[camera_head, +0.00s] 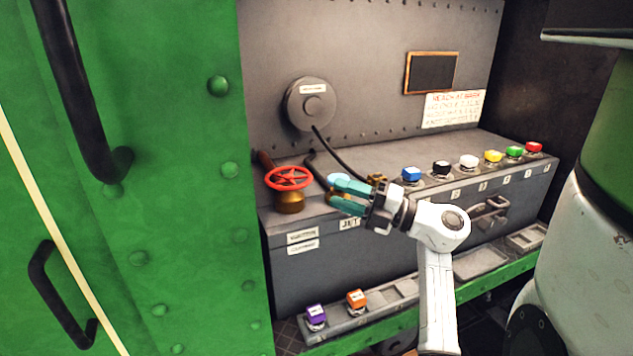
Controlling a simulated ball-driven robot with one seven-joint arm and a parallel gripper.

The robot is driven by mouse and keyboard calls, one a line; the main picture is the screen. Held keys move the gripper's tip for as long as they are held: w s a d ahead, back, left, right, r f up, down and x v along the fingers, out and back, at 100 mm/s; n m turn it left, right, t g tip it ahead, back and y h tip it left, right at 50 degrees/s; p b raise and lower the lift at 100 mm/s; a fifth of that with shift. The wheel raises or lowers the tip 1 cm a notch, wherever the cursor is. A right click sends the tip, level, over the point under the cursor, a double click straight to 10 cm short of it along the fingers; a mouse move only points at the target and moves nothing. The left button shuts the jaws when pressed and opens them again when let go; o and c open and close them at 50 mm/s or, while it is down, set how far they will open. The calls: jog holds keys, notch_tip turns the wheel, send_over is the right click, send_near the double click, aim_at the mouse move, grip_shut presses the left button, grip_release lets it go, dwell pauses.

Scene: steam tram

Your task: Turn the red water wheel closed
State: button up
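The red water wheel (289,179) is a spoked handwheel on a brass valve body (289,203). It stands at the left end of the grey cabinet top. My gripper (336,192) has teal fingers pointing left, to the right of the red wheel and apart from it. The fingers are spread, with a gap between them. A light blue piece (338,181) and some brass show at the fingertips, partly hidden; I cannot tell whether the fingers touch them. Nothing is seen held.
A black cable runs down from a round grey gauge (311,104). A green riveted wall (190,200) bounds the left.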

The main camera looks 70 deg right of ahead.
jog(key=p, duration=0.1)
send_near(289, 178)
jog(key=shift+w+r, duration=0.2)
jog(key=shift+w, duration=0.7)
jog(key=shift+w+r, duration=0.15)
jog(key=shift+w, duration=0.75)
grip_shut()
